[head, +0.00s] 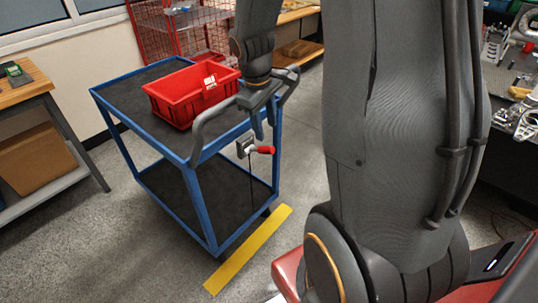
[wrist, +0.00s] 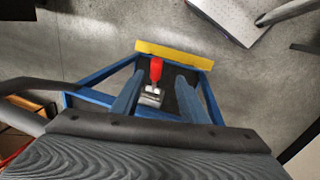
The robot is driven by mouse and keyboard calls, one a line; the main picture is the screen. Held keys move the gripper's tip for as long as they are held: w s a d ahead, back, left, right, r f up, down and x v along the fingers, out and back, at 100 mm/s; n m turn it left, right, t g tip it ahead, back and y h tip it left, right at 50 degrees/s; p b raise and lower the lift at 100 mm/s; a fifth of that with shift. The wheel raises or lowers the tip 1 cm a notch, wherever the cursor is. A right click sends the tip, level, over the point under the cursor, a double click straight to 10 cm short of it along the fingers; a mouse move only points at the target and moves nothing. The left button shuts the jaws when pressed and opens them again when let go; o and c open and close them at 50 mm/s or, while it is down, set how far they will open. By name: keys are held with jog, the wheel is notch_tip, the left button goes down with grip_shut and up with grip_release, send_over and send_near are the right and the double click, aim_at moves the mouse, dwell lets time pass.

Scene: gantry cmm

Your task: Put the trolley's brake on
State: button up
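The trolley (head: 203,205) has a blue frame, two dark shelves and a grey push handle at its near end. A brake lever with a red grip (head: 265,150) sticks out sideways from a grey bracket (head: 244,147) below the top shelf at that end. A thin dark rod or cable runs down from it. My gripper (head: 265,128) points down just above the red grip, apparently apart from it. In the wrist view, the red grip (wrist: 156,70) and its bracket (wrist: 151,96) appear between my gripper's two spread fingers (wrist: 158,80). The gripper is open and empty.
A red bin (head: 190,95) sits on the trolley's top shelf. A yellow strip (head: 250,248) lies on the floor by the trolley's near end. A wooden-topped bench (head: 30,85) stands left, a red wire cage (head: 160,35) behind. Grey floor is clear around the near end.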

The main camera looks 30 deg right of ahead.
aim_at(270, 147)
jog(key=d+f, duration=0.1)
jog(key=f, duration=0.3)
jog(key=w+f, duration=0.1)
jog(key=f, duration=0.3)
jog(key=d+f, duration=0.1)
jog(key=f, duration=0.3)
jog(key=shift+w+d, duration=0.25)
jog(key=shift+d, duration=0.05)
grip_shut()
